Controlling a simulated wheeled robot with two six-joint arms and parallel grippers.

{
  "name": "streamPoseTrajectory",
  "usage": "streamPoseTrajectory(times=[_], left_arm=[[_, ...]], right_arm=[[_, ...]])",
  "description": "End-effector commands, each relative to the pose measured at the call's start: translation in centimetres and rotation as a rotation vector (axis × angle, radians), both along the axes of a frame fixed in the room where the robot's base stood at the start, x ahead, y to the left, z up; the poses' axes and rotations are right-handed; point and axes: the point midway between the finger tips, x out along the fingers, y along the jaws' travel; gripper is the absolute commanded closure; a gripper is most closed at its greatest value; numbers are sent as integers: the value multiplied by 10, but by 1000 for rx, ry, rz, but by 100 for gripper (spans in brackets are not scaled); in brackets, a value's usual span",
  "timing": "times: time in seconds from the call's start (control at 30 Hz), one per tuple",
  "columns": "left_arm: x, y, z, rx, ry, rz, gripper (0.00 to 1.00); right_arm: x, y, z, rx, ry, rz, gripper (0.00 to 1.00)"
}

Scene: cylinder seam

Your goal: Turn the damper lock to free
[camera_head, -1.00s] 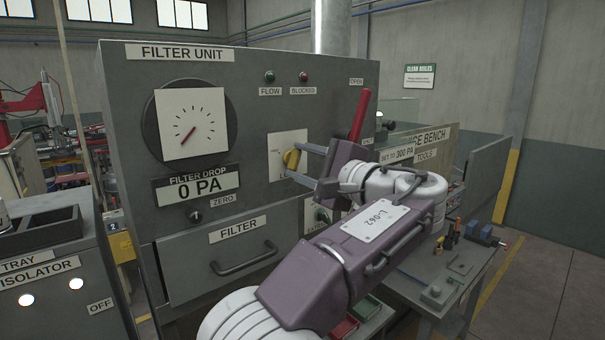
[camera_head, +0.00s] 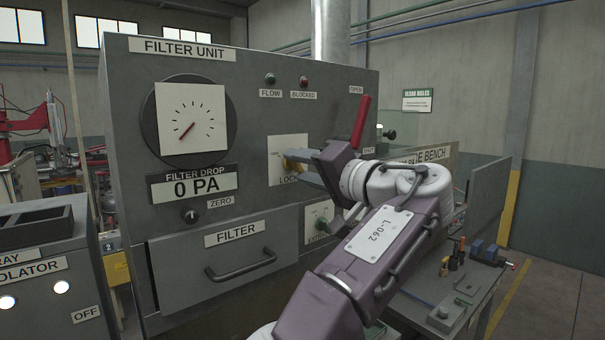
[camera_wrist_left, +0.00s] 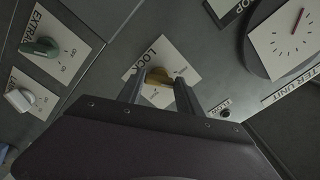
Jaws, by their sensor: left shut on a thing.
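The damper lock is a yellow knob (camera_head: 289,163) on a pale plate marked LOCK (camera_head: 288,142) on the front of the filter unit. My left gripper (camera_head: 294,168) reaches in from the right and is shut on this knob, hiding part of it. In the left wrist view the knob (camera_wrist_left: 158,93) sits between my two finger tips (camera_wrist_left: 160,84), with the LOCK lettering beside it. The plate's smaller lettering is too small to read, so I cannot tell the exact setting. My right gripper is not in view.
A red lever (camera_head: 361,122) stands close behind my left wrist. A round gauge (camera_head: 189,120) above a 0 PA display (camera_head: 194,185) is left of the lock. The filter drawer handle (camera_head: 241,265) juts out below. A green knob (camera_wrist_left: 40,47) shows in the wrist view.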

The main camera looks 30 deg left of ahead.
Motion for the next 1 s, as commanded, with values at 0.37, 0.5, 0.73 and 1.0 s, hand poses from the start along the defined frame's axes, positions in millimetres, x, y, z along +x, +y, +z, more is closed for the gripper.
streamPoseTrajectory(times=[0.37, 0.5, 0.73, 1.0], left_arm=[[1, -1, -4, -118, -278, 0, 99], [2, -1, -4, -149, -351, 1, 99], [2, -1, -4, -180, -427, 1, 99], [2, -1, -4, -194, -456, 1, 99]], right_arm=[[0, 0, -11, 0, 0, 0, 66], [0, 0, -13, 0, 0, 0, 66], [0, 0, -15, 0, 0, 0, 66], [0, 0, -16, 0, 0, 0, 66]])
